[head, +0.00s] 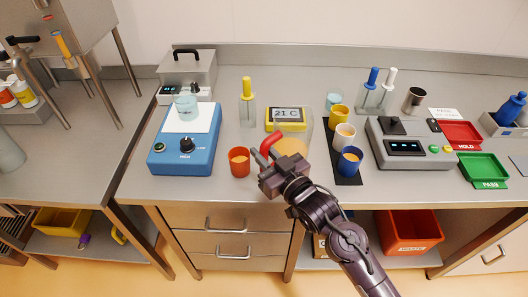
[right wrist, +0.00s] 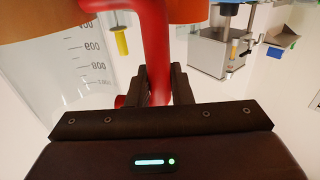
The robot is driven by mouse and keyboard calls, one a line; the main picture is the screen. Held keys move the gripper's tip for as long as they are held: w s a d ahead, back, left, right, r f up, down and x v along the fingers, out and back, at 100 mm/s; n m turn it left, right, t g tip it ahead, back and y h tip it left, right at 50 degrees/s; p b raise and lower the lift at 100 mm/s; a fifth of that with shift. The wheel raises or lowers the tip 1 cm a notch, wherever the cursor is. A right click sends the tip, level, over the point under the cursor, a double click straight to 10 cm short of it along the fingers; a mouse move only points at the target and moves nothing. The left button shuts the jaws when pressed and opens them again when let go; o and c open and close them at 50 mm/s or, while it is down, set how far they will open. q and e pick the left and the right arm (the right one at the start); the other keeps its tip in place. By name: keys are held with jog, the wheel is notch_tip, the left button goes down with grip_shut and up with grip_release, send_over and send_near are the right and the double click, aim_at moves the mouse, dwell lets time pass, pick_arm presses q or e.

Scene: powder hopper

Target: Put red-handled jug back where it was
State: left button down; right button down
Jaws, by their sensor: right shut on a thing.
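The clear jug (head: 306,122) stands near the front middle of the bench in the head view, with orange powder (head: 292,148) showing in it. Its red handle (head: 269,143) is on its left side. My right gripper (head: 275,172) is at the handle. In the right wrist view the gripper (right wrist: 157,88) is shut on the red handle (right wrist: 150,45), and the jug's marked clear wall (right wrist: 75,75) is beside it. I cannot tell whether the jug's base touches the bench. My left gripper is not in view.
A red cup (head: 239,162) stands close left of the jug. Yellow, cream and blue cups (head: 350,161) stand in a row on a dark strip just to the right. A yellow 21 C display (head: 286,118) is behind.

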jog(key=c, duration=1.3)
grip_release()
jog(key=b+v, duration=0.2)
jog(key=v, duration=1)
